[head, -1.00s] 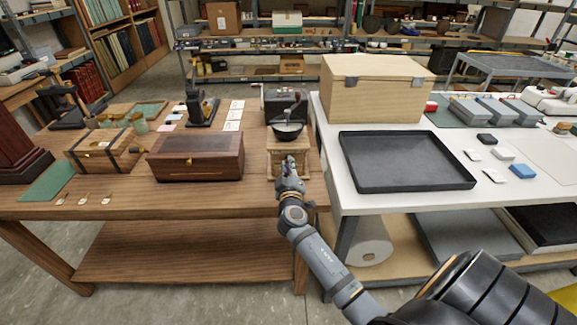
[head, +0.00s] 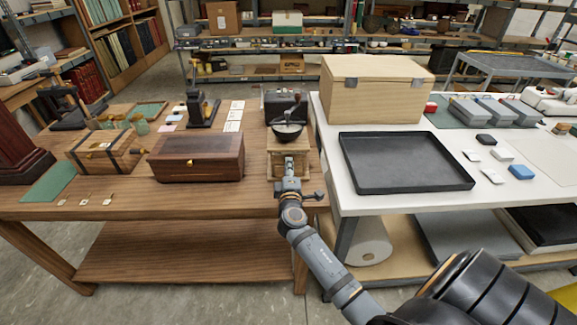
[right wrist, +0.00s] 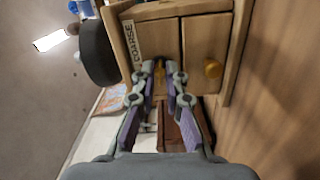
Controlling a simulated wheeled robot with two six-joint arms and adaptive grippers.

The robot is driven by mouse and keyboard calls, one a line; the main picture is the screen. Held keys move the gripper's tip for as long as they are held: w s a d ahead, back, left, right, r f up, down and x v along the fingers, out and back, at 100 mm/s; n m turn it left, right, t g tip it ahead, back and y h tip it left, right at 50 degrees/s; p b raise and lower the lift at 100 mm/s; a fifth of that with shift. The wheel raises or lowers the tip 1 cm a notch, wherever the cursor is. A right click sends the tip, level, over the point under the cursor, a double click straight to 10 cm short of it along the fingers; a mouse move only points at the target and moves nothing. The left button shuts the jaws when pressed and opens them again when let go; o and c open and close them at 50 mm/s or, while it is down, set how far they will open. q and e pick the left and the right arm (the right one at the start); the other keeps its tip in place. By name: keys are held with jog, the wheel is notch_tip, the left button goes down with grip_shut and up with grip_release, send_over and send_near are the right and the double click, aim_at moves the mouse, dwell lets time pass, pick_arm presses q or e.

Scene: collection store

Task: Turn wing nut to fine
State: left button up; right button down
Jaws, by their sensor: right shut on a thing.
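The wooden coffee mill (head: 275,160) stands at the right end of the brown table, with a dark bowl and a crank on top. In the right wrist view its front (right wrist: 205,35) appears turned, with a label reading COARSE (right wrist: 132,45). A small brass piece (right wrist: 159,70), apparently the wing nut, is at my right fingertips and partly hidden by them. My right gripper (head: 289,165) is in front of the mill; in the wrist view its fingers (right wrist: 164,82) are shut on the brass piece. Its exact angle is unclear. My left gripper is out of view.
A round brass knob (right wrist: 212,69) sits close beside the fingers on the mill's front. A dark wooden box (head: 195,165) stands left of the mill. A black tray (head: 403,188) lies on the white table to the right.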

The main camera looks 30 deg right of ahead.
jog(key=n+p, duration=0.1)
jog(key=n, duration=0.4)
jog(key=shift+n+p, duration=0.3)
jog(key=shift+p, duration=0.05)
jog(key=n+p, duration=0.1)
jog(key=n, duration=0.3)
jog(key=shift+f+n+p, duration=0.1)
jog(key=shift+n+p, duration=0.2)
jog(key=shift+n, duration=0.4)
jog(key=c, duration=1.4)
grip_release()
jog(key=shift+s+a, duration=0.15)
jog(key=shift+s, duration=0.1)
jog(key=v, duration=1.1)
jog(key=shift+s, duration=0.25)
